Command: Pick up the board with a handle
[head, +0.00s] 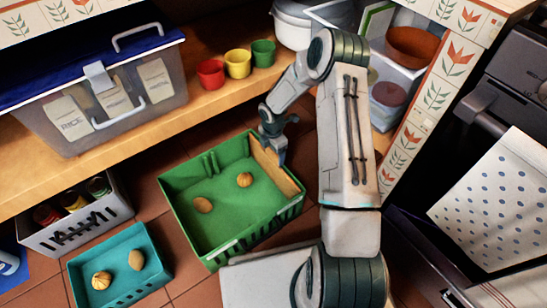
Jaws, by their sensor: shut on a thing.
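The board (284,178) is a light wooden piece standing on edge inside the green crate (191,232), along the crate's right wall. My gripper (281,157) reaches down at the crate's back right corner and is shut on the board near its upper end. The handle cannot be made out; my gripper covers that part. The board's lower edge appears to be still inside the crate.
Two round brown items (244,180) lie in the green crate. A teal tray (122,302) and a grey crate with jars (65,238) stand to the left. Red, yellow and green cups (238,64) sit on the shelf behind. A dotted towel (497,205) hangs at right.

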